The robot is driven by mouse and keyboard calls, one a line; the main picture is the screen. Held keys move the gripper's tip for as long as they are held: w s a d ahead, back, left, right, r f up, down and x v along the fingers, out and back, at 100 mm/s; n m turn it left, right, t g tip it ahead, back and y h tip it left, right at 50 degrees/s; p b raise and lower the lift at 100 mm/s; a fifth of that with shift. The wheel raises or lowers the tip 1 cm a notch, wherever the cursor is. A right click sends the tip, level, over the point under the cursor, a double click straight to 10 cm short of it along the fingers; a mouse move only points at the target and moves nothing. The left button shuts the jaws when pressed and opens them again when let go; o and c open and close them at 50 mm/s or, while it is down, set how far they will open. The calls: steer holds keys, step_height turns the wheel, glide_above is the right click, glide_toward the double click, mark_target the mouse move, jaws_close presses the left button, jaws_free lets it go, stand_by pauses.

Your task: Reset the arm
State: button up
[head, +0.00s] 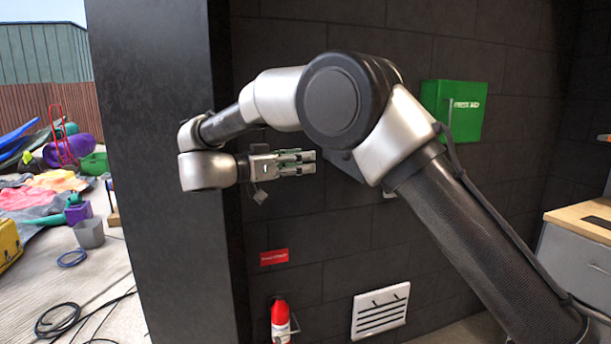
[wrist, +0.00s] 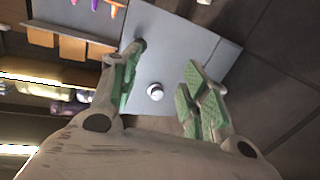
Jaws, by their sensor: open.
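My arm is raised and bent in the head view, with its elbow joint high in front of a dark block wall. My gripper (head: 310,162) is at the left of the arm and points right, level, clear of the wall as far as I can tell. In the wrist view my gripper (wrist: 163,80) has its two green-padded fingers spread apart with nothing between them. Beyond the fingers is a grey panel (wrist: 195,45) with a round white knob (wrist: 155,92) on it.
A green first aid box (head: 468,105), a red sign (head: 274,257), a fire extinguisher (head: 281,318) and a white vent (head: 380,310) are on the wall. A dark pillar (head: 170,260) stands at left. A wood-topped cabinet (head: 575,250) is at right. Cables (head: 65,318) lie outside.

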steer(key=w+a+f+n+t+y, duration=0.25)
steer(key=w+a+n+y, duration=0.25)
steer(key=a+y, duration=0.3)
steer(key=w+a+f+n+t+y, duration=0.2)
steer(key=w+a+n+t+y, duration=0.25)
steer(key=a+y, duration=0.4)
steer(key=s+d+f+n+g+y, duration=0.25)
steer(key=s+d+g, duration=0.35)
steer(key=s+d, duration=0.4)
steer(key=s+d+f+n+g+y, duration=0.25)
steer(key=s+d+g, duration=0.45)
steer(key=d, duration=0.4)
steer(key=s+d+r+m+h, duration=0.1)
steer(key=s+d+h, duration=0.1)
steer(key=s+d, duration=0.6)
steer(key=s+d+r+m+h, duration=0.1)
steer(key=s+d+h, duration=0.1)
steer(key=s+d, duration=0.7)
steer(key=s+d+r+m+h, duration=0.1)
steer(key=s+d, duration=0.7)
steer(key=d, duration=0.9)
steer(key=shift+s+m+t+h, duration=0.15)
steer(key=shift+m+t+h, duration=0.25)
steer(key=shift+h, duration=0.45)
